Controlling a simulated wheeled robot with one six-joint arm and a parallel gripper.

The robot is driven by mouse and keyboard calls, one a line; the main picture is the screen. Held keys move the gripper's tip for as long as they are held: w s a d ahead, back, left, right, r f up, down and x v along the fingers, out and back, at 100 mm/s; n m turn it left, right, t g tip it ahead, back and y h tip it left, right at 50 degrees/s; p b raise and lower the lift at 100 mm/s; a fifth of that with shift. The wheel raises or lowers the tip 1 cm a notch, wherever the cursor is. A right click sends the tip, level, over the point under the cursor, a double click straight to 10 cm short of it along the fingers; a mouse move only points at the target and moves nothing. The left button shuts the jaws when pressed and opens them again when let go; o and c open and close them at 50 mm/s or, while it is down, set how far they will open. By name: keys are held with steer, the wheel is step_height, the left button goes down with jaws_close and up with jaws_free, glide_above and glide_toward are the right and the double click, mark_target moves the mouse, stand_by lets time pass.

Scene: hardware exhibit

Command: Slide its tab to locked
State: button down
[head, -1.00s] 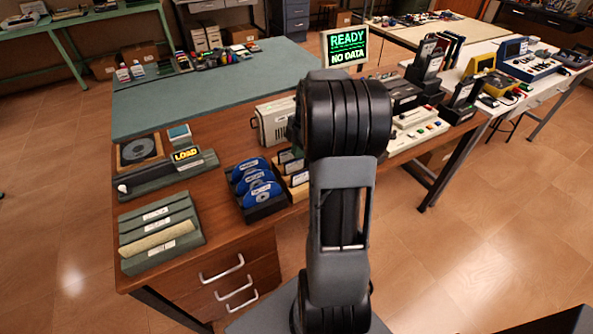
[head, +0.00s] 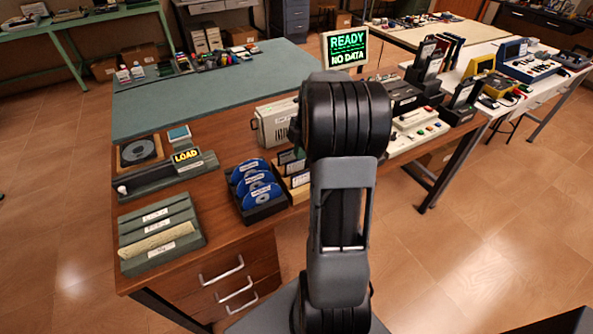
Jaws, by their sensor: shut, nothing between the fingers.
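My arm stands upright in the middle of the head view and hides part of the bench. My gripper is not in view; the arm covers whatever is behind it. No tab or locked marking can be made out. A pale metal case (head: 274,123) stands just left of my arm, its right side partly hidden. Small dark items with pale labels stand in a wooden holder (head: 297,191) beside my arm, partly covered. A dark device with a lit LOAD sign (head: 187,156) sits at the bench's left. A screen (head: 346,48) reads READY, NO DATA.
A black rack of blue discs (head: 263,207) and a green slotted tray (head: 158,236) lie near the bench's front edge. A disc in a wooden frame (head: 139,152) is at the left. A panel with coloured buttons (head: 416,134) is right of my arm. Floor at right is clear.

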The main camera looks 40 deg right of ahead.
steer(key=shift+s+d, duration=0.1)
steer(key=shift+d, duration=0.55)
steer(key=shift+a, duration=0.25)
stand_by(0.4)
steer(key=shift+r, duration=0.15)
steer(key=shift+r+p, duration=2.5)
steer(key=shift+r, duration=0.9)
